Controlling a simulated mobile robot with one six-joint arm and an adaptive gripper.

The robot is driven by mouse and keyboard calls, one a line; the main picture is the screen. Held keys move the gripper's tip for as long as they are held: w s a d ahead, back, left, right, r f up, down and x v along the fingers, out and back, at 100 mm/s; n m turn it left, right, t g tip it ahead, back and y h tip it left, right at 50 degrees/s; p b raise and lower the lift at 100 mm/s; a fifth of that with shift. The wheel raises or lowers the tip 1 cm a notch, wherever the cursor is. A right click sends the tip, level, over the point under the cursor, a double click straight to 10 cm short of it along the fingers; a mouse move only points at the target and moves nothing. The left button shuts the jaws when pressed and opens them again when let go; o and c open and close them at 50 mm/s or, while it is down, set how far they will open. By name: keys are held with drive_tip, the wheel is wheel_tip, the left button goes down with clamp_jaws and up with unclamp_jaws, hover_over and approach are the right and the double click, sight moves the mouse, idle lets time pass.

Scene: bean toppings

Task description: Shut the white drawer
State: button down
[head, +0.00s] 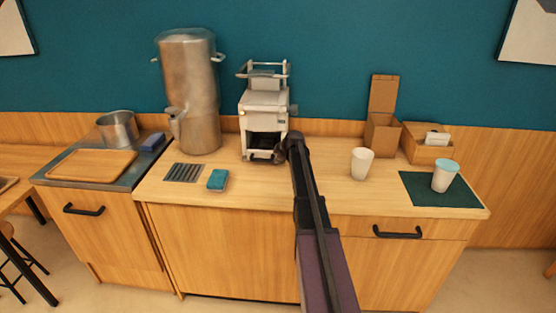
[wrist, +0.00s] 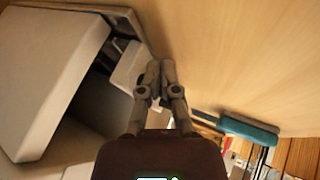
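A white machine (head: 264,100) stands at the back of the counter, with a dark opening low in its front. A pale low front piece below that opening (head: 249,155) looks like the white drawer, but its exact extent is partly hidden by my gripper. My gripper (head: 280,152) is at the lower right front of the machine. In the wrist view the white machine fills the left side, with a small white part (wrist: 126,66) just left of my fingertips (wrist: 160,68). The fingers are together with nothing seen between them. I cannot tell whether they touch the white part.
A large metal urn (head: 192,95) stands left of the machine.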

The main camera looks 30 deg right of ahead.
drive_tip(key=s+a, duration=0.1)
drive_tip(key=s, duration=0.1)
drive_tip(key=shift+s+a+r, duration=0.1)
drive_tip(key=shift+s+a, duration=0.2)
drive_tip(key=shift+a, duration=0.05)
drive_tip(key=shift+s+d+r+p, duration=0.2)
drive_tip(key=shift+s+r+p, duration=0.05)
drive_tip(key=shift+r+p, duration=0.45)
drive_tip(key=p+v, duration=0.6)
drive_tip(key=v, duration=0.2)
drive_tip(key=shift+p, duration=0.3)
drive_tip(key=shift+s, duration=0.15)
drive_tip(key=s+a+f+m+g, duration=0.1)
drive_tip(key=s+a+m+g, duration=0.2)
drive_tip(key=s+a, duration=1.1)
drive_tip(key=s+a+f+m+g, duration=0.2)
drive_tip(key=s+a+m+g, duration=0.2)
drive_tip(key=s+a, duration=1)
drive_tip(key=a+m, duration=0.3)
drive_tip(key=a, duration=0.3)
drive_tip(key=shift+f+h, duration=0.3)
drive_tip(key=shift+s+a, duration=0.1)
